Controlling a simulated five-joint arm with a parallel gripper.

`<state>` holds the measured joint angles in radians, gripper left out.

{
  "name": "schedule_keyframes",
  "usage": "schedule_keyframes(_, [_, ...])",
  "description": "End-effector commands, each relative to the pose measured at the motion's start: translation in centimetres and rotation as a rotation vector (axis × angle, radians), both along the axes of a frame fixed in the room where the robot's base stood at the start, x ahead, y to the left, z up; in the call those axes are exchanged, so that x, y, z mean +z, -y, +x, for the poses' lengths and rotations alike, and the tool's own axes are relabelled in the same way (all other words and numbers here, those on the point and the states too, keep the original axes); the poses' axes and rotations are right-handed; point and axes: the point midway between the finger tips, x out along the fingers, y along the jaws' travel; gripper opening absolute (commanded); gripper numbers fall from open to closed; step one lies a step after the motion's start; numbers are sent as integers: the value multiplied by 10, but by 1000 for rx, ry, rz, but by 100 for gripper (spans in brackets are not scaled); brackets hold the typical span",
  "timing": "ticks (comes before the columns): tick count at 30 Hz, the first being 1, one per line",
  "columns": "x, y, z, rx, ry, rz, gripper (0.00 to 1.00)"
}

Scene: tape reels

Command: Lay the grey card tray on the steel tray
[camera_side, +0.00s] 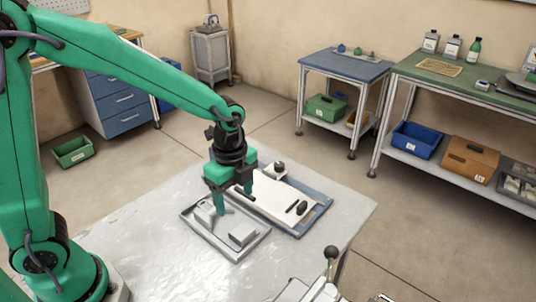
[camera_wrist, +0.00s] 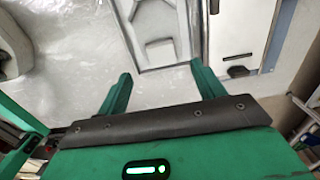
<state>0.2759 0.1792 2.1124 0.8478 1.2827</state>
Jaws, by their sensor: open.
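The steel tray (camera_side: 262,237) lies flat on the pale work table, a shallow rimmed rectangle, and it also shows in the wrist view (camera_wrist: 198,30). Two small grey pieces are within its outline: a block (camera_side: 243,235) towards the front right and a lighter piece (camera_side: 204,212) at the left, partly behind my gripper. I cannot tell for sure which is the grey card tray. My gripper (camera_side: 235,206) is open above the steel tray, with nothing between its fingers. In the wrist view one grey piece (camera_wrist: 158,48) shows just beyond the fingertips (camera_wrist: 161,70).
A blue-edged board (camera_side: 316,215) with a white surface lies right beside the steel tray, with small dark items (camera_side: 297,207) on it. A metal lever device (camera_side: 318,288) stands at the front. The table's left front (camera_side: 130,250) is clear.

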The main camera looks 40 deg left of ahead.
Motion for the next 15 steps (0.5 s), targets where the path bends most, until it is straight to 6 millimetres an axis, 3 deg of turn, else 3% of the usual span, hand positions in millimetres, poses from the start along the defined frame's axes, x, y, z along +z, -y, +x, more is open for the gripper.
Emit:
schedule_keyframes(6, [21, 0, 0, 0, 2, -1, 68])
schedule_keyframes(15, [25, 0, 0, 0, 0, 0, 68])
